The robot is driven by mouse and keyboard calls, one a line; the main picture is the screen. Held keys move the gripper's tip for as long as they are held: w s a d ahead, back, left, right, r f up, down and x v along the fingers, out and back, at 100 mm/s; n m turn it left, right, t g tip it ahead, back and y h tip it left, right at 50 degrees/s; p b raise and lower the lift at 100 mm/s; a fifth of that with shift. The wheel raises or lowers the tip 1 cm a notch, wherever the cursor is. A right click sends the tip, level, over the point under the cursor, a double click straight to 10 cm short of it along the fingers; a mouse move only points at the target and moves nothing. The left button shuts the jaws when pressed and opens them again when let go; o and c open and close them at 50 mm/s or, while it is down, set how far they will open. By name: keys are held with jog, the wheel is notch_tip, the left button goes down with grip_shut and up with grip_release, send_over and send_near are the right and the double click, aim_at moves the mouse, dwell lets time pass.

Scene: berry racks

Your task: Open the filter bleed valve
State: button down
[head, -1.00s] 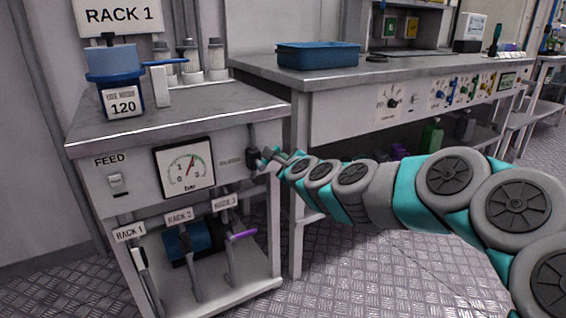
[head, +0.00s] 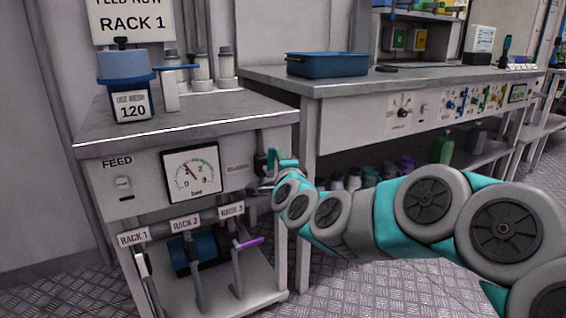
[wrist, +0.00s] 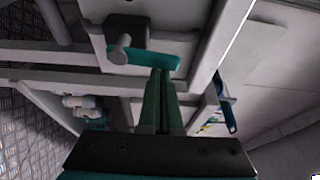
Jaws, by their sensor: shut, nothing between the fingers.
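The filter bleed valve (head: 261,162) is at the right end of the feed panel, a dark body with a teal lever (head: 287,163). In the wrist view the teal lever (wrist: 148,59) lies crosswise, with a grey round stub at its left. My gripper (wrist: 160,72) is shut and empty, its tips at or just touching the lever's near edge; I cannot tell if they press on it. In the head view my gripper (head: 268,184) is just below the valve, partly hidden by my wrist. The pressure gauge (head: 192,174) has its needle pointing up and left, near 1 bar.
A blue filter housing marked 120 (head: 127,85) stands on the bench. A table with a blue tray (head: 327,65) stands to the right, with a gap between.

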jog(key=shift+s+a+n, duration=0.1)
jog(key=shift+a+n, duration=0.05)
jog(key=shift+n, duration=0.15)
dwell(0.4)
jog(key=w+d+b, duration=0.2)
jog(key=d, duration=0.2)
jog(key=v, duration=0.9)
jog(key=shift+s+a+p, duration=0.2)
jog(key=shift+s+p, duration=0.15)
